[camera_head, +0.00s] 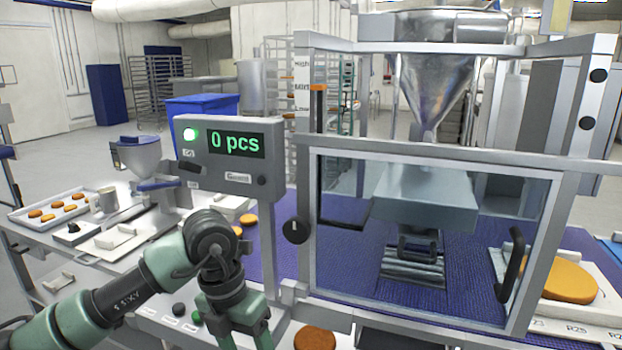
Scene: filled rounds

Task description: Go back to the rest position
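My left arm comes in from the lower left, green with dark joints. Its gripper (241,335) points down at the bottom edge, in front of the machine's control panel and left of the guarded cell. Its fingertips are cut off by the frame edge, so I cannot tell whether it is open or shut, and I see nothing held. My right gripper is not in view.
The machine's guard door (430,235) looks closed, under a steel hopper (440,70). The display (235,143) reads "0 pcs" beside a lit green lamp. A purple belt (270,262) runs behind. Orange rounds lie on a tray (45,222), at the bottom (315,338) and right (570,281).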

